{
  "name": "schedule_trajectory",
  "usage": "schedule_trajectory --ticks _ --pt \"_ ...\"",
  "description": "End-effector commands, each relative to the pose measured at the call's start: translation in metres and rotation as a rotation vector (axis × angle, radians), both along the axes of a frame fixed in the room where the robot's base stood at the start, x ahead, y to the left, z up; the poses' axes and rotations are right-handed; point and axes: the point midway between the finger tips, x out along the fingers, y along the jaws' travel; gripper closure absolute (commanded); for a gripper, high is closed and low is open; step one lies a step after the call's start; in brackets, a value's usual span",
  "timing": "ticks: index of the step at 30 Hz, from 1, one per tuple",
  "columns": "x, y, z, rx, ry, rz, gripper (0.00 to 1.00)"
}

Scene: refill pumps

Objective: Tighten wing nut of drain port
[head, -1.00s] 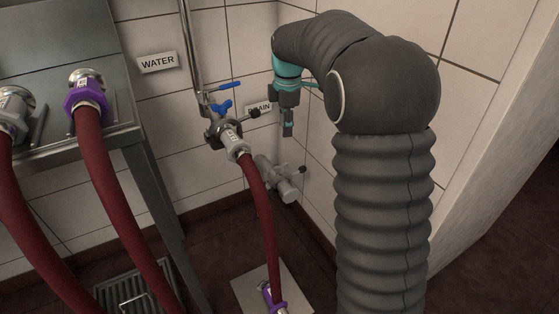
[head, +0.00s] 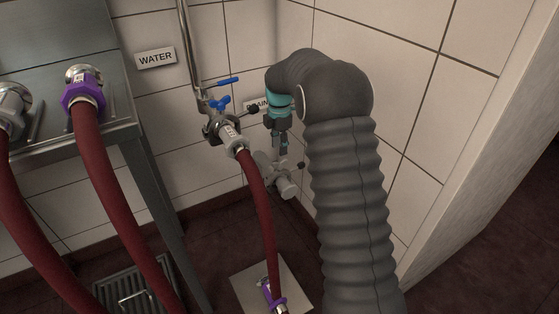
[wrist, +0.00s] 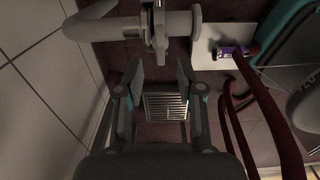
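The drain port (head: 279,181) is a grey pipe stub with a clamp, low in the corner below the DRAIN sign (head: 250,105). A small dark knob shows at its right side, perhaps the wing nut (head: 301,165). In the wrist view the grey pipe (wrist: 110,28) crosses the top, with the clamp (wrist: 158,18) around it. A narrow part of the clamp points down toward my fingers; I cannot tell which piece is the wing nut there. My gripper (wrist: 159,78) is open and empty, its fingertips just short of the clamp. In the head view my gripper (head: 280,146) points down just above the drain port.
A red hose (head: 262,205) runs down from the valve with blue handles (head: 222,102), left of my gripper. A purple-collared hose end (head: 268,293) lies on a pale floor plate (head: 244,281). A steel table (head: 110,138) stands left. Tiled walls close in behind and right.

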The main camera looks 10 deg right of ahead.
Motion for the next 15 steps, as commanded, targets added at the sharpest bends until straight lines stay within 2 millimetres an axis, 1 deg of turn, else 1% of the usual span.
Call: schedule_trajectory --ticks 1,6,10,15 --pt "-0.001 0.0 -0.011 -0.001 0.005 0.0 0.62" --pt "-0.001 0.0 -0.039 0.0 0.004 0.0 0.62" --pt "-0.001 0.0 -0.052 -0.001 0.002 -0.001 0.62" --pt "0.0 0.0 -0.062 0.0 0.0 -0.001 0.62"
